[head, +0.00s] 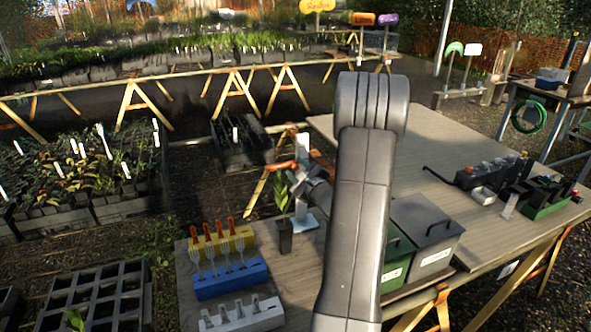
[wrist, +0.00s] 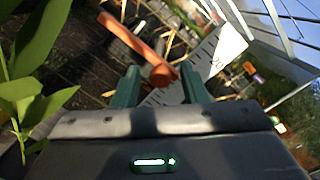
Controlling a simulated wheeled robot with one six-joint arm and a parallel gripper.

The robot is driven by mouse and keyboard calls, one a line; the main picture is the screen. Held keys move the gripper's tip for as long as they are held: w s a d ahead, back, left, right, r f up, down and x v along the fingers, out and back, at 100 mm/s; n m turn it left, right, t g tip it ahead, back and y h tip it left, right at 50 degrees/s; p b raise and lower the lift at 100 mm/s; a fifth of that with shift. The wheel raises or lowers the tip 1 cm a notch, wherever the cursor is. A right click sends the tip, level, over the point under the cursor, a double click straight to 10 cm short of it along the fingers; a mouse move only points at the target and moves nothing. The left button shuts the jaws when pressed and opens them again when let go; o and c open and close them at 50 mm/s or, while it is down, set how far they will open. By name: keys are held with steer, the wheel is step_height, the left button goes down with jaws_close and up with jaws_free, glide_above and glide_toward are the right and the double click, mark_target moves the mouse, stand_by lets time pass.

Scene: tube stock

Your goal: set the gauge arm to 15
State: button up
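The gauge is a white upright scale plate (head: 302,147) on a pale base (head: 306,221), with an orange gauge arm (head: 285,165) across it. My gripper (head: 300,182) is in front of it, partly hidden by my own arm. In the wrist view the orange arm (wrist: 130,37) slants from upper left down to a round orange end (wrist: 163,76). The white scale (wrist: 205,62) with dark marks lies behind it; a number like 20 shows, but the arm's reading cannot be told. My green fingers (wrist: 160,84) stand apart on either side of the round end, with no clear grip.
A potted plant (head: 284,228) stands close left of my gripper; its leaves (wrist: 30,80) fill the wrist view's left edge. Fork holders (head: 230,278) stand at the table's front left. Green and grey boxes (head: 424,235) stand right of my arm. The table's back middle (head: 440,150) is clear.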

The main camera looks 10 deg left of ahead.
steer(key=b+v, duration=0.2)
steer(key=v, duration=1)
steer(key=shift+s+d+b, duration=0.25)
steer(key=shift+s+b, duration=0.05)
steer(key=p+x, duration=0.3)
steer(key=x, duration=1)
steer(key=shift+w+a+r, duration=0.1)
steer(key=shift+w+a, duration=0.05)
steer(key=shift+a, duration=0.05)
steer(key=shift+w+a+r+p, duration=0.15)
steer(key=shift+w+a+p, duration=0.1)
steer(key=shift+p, duration=0.15)
steer(key=shift+s+d+r, duration=0.1)
steer(key=shift+d+r, duration=0.05)
steer(key=shift+r, duration=0.05)
